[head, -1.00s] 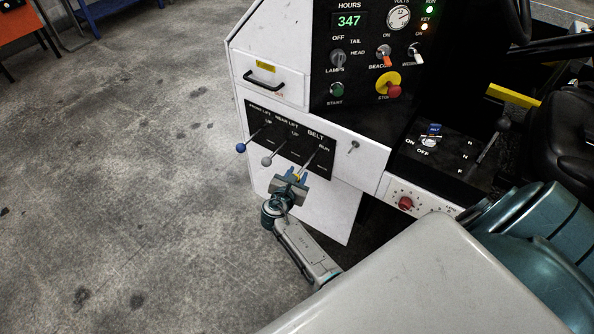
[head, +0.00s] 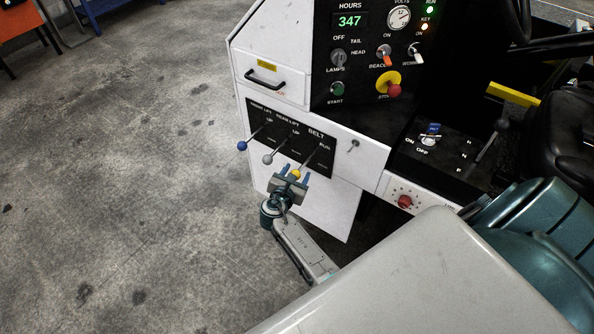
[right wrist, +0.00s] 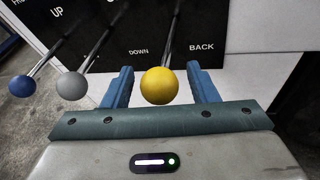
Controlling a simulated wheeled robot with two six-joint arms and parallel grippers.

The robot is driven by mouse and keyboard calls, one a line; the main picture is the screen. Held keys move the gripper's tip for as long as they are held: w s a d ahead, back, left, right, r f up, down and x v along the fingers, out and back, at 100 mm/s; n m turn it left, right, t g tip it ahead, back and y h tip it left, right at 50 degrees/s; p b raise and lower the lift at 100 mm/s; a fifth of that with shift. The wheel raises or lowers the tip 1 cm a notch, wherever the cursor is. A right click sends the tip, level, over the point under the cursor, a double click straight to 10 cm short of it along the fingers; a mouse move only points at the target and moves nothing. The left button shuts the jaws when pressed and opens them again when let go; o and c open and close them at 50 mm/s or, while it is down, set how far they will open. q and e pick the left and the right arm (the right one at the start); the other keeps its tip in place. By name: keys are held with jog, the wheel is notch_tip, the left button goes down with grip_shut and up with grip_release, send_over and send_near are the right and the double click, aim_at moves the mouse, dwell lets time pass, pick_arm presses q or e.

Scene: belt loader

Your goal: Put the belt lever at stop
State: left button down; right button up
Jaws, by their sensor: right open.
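The belt lever (head: 307,161) has a yellow knob and a thin metal shaft. It stands out from the black panel under the BELT label, at the right end of a row of three levers. My right gripper (head: 296,172) is open, with its blue fingers on either side of the yellow knob. The right wrist view shows the yellow knob (right wrist: 160,86) between the two fingers, with a gap on each side. The words RUN and BACK show on the panel; I cannot read a stop mark. My left gripper is not in view.
The grey-knobbed lever (head: 268,159) and the blue-knobbed lever (head: 242,146) stand left of the belt lever, close to my gripper. A small key switch (head: 353,146) is to the right. A drawer handle (head: 264,80) is above. Open floor lies to the left.

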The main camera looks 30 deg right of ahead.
jog(key=p+v, duration=0.3)
jog(key=v, duration=0.6)
jog(key=shift+a+r, duration=0.15)
jog(key=shift+a, duration=0.15)
jog(key=shift+s, duration=0.15)
